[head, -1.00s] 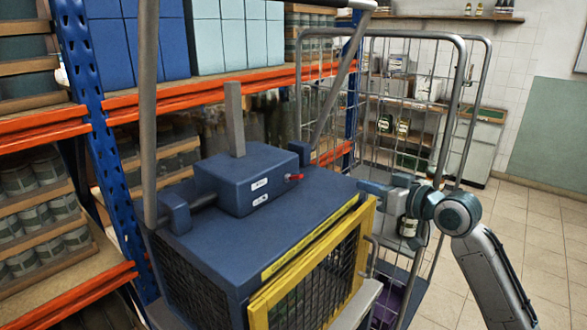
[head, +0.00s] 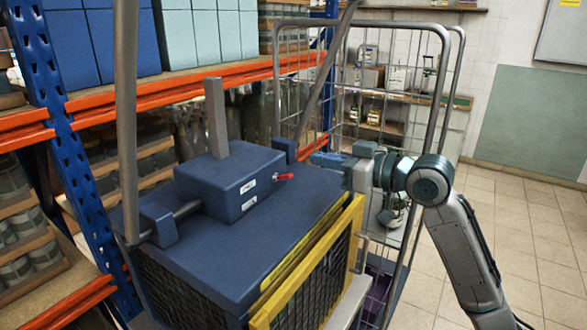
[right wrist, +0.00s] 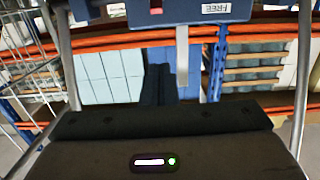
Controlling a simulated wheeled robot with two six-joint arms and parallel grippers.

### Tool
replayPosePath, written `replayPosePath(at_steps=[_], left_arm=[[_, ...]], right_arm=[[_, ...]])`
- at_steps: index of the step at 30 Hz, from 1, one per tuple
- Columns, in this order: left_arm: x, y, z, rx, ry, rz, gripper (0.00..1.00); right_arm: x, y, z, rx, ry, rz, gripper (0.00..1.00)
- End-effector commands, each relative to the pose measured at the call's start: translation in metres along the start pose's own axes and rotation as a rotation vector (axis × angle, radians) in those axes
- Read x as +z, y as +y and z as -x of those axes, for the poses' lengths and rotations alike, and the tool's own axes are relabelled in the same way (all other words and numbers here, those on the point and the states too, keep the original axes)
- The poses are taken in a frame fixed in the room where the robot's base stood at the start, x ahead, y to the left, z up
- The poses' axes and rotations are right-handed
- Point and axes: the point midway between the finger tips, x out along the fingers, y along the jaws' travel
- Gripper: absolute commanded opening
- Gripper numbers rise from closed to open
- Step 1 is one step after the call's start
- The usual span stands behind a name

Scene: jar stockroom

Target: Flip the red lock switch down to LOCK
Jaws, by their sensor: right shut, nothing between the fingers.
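The red lock switch (head: 284,177) is a small lever on the side face of a dark blue box (head: 221,181). It sticks out to the right, about level with the upper of two white labels. A bit of red (right wrist: 155,10) shows at the top edge of the right wrist view, beside a label reading FREE (right wrist: 214,8). My right gripper (head: 318,158) is shut and empty. In the head view it is right of the switch, apart from it, with its fingers pointing left. My left gripper is not in view.
The box stands on a blue housing (head: 300,215) with a yellow-framed mesh front (head: 315,270). A grey post (head: 216,115) rises from the box. Grey tubes frame the housing. A wire roll cage (head: 445,120) stands behind my right arm, and orange shelving (head: 170,90) lies behind.

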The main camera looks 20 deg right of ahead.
Motion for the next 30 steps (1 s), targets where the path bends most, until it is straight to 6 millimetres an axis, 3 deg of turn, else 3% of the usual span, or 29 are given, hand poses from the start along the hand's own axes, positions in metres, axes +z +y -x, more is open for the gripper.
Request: replayPosePath(at_steps=[20,30], left_arm=[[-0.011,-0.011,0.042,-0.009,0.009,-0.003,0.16],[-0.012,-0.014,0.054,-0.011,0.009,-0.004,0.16]], right_arm=[[-0.004,-0.001,-0.089,-0.003,0.000,-0.006,0.00],[0.033,0.000,-0.078,0.001,-0.004,-0.001,0.00]])
